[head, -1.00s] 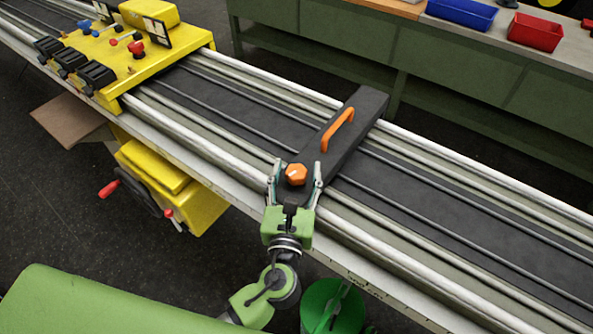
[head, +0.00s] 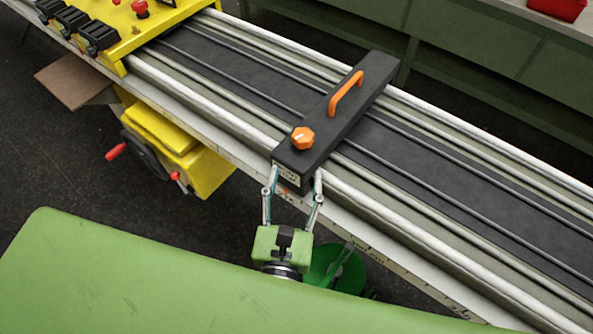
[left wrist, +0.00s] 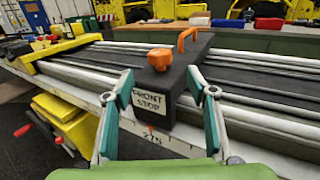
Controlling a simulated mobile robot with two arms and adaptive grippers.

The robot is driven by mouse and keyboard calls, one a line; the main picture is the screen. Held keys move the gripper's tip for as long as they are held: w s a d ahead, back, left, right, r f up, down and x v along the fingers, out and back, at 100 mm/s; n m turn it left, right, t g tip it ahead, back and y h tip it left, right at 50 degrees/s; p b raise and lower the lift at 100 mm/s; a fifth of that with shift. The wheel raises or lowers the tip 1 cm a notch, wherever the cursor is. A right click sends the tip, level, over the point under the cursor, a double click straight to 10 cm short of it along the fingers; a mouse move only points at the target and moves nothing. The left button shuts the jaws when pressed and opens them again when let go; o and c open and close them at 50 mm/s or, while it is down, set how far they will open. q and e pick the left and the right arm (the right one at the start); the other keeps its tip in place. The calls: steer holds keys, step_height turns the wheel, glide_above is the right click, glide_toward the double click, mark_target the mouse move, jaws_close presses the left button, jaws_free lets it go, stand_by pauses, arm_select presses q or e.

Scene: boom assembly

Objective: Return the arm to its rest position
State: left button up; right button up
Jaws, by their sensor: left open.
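My left gripper (head: 292,188) is open and empty in the head view, at the near edge of the rail bed. Its fingers point at the near end of the black front stop (head: 332,122), which lies across the rails. The stop has an orange knob (head: 302,138) and an orange handle (head: 346,92) on top. In the left wrist view the two fingers (left wrist: 160,112) stand apart in front of the stop's end face, which carries a "FRONT STOP" label (left wrist: 149,101). My right gripper is not in view.
A yellow carriage (head: 125,30) sits on the rails at upper left. A yellow housing with a red-handled wheel (head: 185,150) hangs below the bed. A green round object (head: 338,270) stands below the gripper. A green bench (head: 470,60) is behind.

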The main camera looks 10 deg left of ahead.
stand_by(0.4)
arm_select(q)
steer(key=s+a+f+n+g+y, duration=0.1)
steer(key=a+f+n+g+y, duration=0.1)
steer(key=a+f+n+g, duration=0.45)
steer(key=s+a+f+n+g+y, duration=0.25)
steer(key=a+n, duration=0.55)
steer(key=n, duration=0.4)
steer(key=s+d+f+n+g+h, duration=0.1)
steer(key=s+f+n+g+h, duration=0.2)
steer(key=n, duration=0.4)
steer(key=s+d+f+n+g+h, duration=0.2)
steer(key=s+n+h, duration=0.1)
steer(key=s+n, duration=0.3)
step_height(320, 180, down, 26)
steer(key=s+n+g, duration=0.1)
steer(key=s+g, duration=0.1)
steer(key=s+a+f+g, duration=0.1)
steer(key=s+a+f, duration=0.1)
steer(key=s+f, duration=1.4)
steer(key=shift+s+a+f, duration=0.15)
steer(key=shift+s+a, duration=0.1)
steer(key=shift+a, duration=0.15)
